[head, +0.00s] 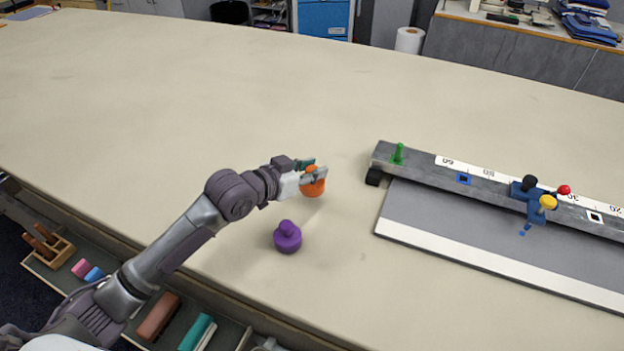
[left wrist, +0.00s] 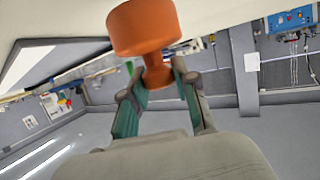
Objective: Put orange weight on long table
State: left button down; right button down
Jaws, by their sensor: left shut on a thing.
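The orange weight (head: 313,187) is at my left gripper (head: 314,171) in the head view, over or on the long table (head: 200,90). In the left wrist view the orange weight (left wrist: 143,28) has a wide round body and a narrower knob. My left gripper (left wrist: 157,78) is shut on that knob. Whether the weight's base touches the cloth is hard to tell. My right gripper is not in view.
A purple weight (head: 287,237) stands on the table just below and left of the orange one. To the right lies a grey rail (head: 490,180) with a scale, a green peg (head: 398,153) and a blue slider (head: 530,201).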

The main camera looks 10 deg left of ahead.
pick_arm(q)
notch_tip(320, 180, down, 3)
jog(key=shift+f, duration=0.1)
jog(key=shift+f, duration=0.15)
jog(key=c, duration=0.9)
grip_release()
jog(key=shift+s+f, duration=0.1)
jog(key=shift+f, duration=0.05)
jog(key=shift+r, duration=0.2)
jog(key=shift+s+a, duration=0.2)
jog(key=shift+s, duration=0.1)
jog(key=b+v, duration=0.1)
jog(key=v, duration=1)
jog(key=shift+s+r, duration=0.1)
jog(key=shift+r, duration=0.1)
